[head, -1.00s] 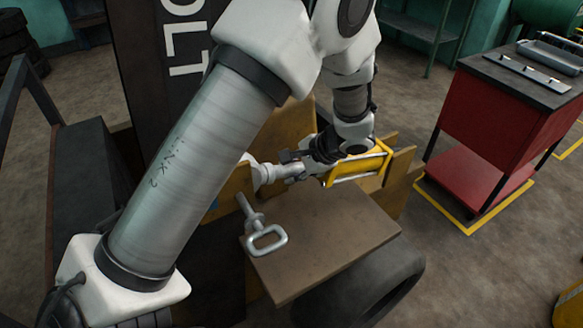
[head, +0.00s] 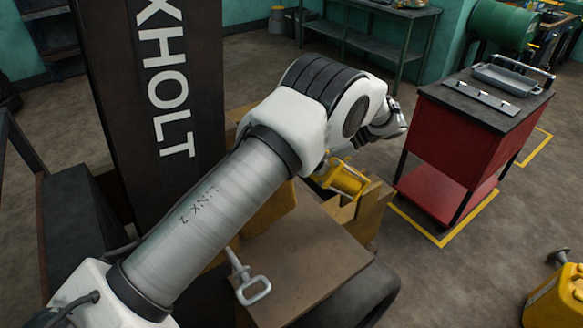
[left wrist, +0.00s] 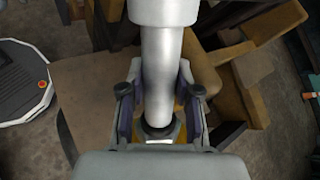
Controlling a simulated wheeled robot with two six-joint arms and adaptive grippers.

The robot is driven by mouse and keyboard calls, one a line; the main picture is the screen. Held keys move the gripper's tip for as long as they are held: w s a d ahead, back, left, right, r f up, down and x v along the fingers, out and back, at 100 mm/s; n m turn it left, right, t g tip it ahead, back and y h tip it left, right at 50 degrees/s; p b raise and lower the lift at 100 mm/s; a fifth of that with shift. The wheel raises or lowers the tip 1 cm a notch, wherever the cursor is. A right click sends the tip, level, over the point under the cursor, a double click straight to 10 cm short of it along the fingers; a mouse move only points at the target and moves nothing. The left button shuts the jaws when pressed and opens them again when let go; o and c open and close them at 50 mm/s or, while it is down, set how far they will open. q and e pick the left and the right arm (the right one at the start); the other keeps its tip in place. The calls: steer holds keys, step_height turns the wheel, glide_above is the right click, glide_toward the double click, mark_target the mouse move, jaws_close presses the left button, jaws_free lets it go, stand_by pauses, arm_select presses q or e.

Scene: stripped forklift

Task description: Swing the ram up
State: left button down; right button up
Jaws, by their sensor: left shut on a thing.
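The ram shows in the left wrist view as a smooth pale grey cylinder (left wrist: 160,70) with a thicker white collar above it. My left gripper (left wrist: 162,112) has its two dark-padded fingers shut on either side of it. Yellow shows beyond the ram's lower end, between the fingers. In the head view my left arm hides the gripper's fingers and most or all of the ram. A yellow bracket (head: 345,179) sits beyond the brown plate, just past my arm. My right gripper is in neither view.
A steel pin with a loop handle (head: 253,290) lies on the brown plate (head: 310,262). The dark mast (head: 120,90) stands at the left. A red cart (head: 440,150) is at the right, with open floor in front. A yellow can (head: 560,297) stands lower right.

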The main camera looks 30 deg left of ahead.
arm_select(q)
steer(key=shift+w+d+r, duration=0.2)
steer(key=shift+w+r, duration=0.35)
steer(key=shift+r, duration=0.05)
steer(key=shift+w+d+r, duration=0.15)
steer(key=shift+w+r, duration=0.35)
steer(key=shift+r, duration=0.1)
steer(key=c, duration=0.8)
jaws_free()
steer(key=shift+a+f+g, duration=0.15)
steer(key=shift+g, duration=0.15)
step_height(320, 180, up, 10)
steer(key=shift+w, duration=0.15)
